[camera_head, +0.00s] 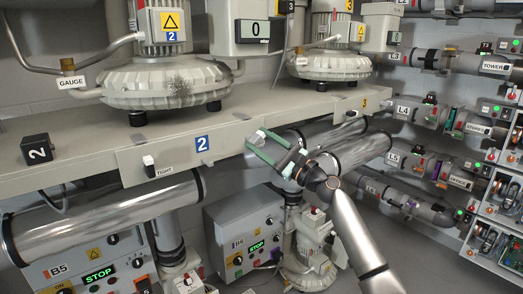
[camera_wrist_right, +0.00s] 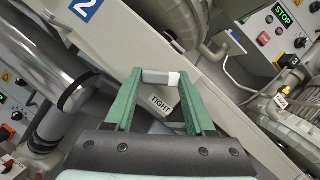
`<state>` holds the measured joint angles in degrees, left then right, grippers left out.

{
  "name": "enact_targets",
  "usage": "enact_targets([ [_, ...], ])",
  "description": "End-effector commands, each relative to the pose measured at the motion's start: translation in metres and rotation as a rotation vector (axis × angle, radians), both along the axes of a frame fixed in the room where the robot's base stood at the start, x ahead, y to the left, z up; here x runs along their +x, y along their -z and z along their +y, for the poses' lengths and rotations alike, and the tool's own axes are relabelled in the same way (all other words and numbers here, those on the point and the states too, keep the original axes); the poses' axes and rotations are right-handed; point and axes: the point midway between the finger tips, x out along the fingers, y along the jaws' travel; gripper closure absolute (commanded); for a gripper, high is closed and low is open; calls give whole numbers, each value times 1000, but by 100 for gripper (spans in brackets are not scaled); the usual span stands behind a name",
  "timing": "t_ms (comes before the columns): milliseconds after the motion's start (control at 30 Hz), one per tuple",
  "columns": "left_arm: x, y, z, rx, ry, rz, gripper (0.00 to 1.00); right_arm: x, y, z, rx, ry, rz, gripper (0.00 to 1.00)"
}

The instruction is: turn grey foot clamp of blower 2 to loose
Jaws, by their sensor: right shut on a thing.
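Blower 2 (camera_head: 165,82) stands on the beige beam, with a blue 2 label (camera_head: 202,144) on the beam's front. My right gripper (camera_head: 256,138) is at the beam front, right of that label. In the right wrist view its green fingers are shut on a small block-shaped grey and white clamp handle (camera_wrist_right: 161,78). A plate reading TIGHT (camera_wrist_right: 160,105) shows between the fingers, just below the handle. Another clamp handle, white and black (camera_head: 148,165), sits left of the label with its own TIGHT plate (camera_head: 165,171). My left gripper is not in view.
A black block marked 2 (camera_head: 37,149) is on the beam at left. Blower 3 (camera_head: 326,60) stands farther right. Large metal pipes (camera_head: 100,215) run below the beam, close to my right arm. Control box B6 (camera_head: 245,235) is lower down.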

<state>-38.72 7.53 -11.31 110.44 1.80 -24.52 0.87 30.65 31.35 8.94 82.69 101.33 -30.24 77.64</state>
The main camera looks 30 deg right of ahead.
Motion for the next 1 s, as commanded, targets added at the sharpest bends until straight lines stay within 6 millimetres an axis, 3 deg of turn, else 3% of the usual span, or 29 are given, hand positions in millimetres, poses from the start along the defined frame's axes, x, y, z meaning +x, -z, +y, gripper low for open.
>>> enact_targets([
  [400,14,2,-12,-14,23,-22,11,0,-4,0,-399,0,-31,100],
  [1000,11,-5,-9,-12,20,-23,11,0,-8,4,-861,-2,-66,100],
])
